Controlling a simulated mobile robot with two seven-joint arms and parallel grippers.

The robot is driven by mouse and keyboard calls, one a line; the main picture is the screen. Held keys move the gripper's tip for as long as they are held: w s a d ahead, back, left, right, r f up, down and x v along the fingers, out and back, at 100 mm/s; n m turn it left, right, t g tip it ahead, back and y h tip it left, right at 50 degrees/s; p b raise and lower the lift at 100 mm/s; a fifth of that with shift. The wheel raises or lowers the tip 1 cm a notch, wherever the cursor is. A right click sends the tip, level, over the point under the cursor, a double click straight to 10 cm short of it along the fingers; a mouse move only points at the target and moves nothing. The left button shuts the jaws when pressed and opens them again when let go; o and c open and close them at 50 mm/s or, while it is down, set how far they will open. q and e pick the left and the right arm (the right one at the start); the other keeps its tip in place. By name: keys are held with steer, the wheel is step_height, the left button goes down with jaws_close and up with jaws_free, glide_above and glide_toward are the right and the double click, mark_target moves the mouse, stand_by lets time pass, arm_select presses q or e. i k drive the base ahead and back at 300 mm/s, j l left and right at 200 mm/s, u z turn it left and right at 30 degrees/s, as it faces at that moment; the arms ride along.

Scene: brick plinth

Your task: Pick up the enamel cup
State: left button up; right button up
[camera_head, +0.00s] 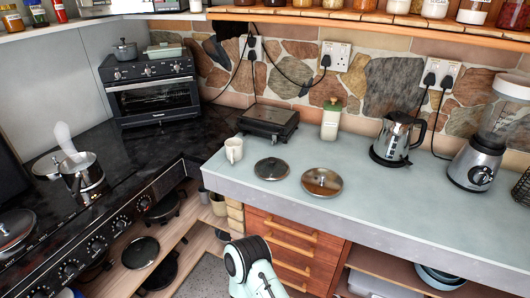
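A small white cup (234,150), which looks like the enamel cup, stands upright at the left end of the pale counter (383,207), close to its front left corner. Its handle side is hard to make out at this size. Part of one of my arms shows at the bottom middle, below and in front of the counter edge, well apart from the cup. No gripper fingers show in this view.
A dark lid (272,168) and a steel lid (322,182) lie right of the cup. A black grill (269,122) stands behind. A kettle (397,139) and blender (483,150) stand farther right. The dark stove (109,189) is left. Counter between steel lid and kettle is clear.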

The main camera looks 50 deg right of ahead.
mark_target(234, 152)
steer(key=z, duration=1.6)
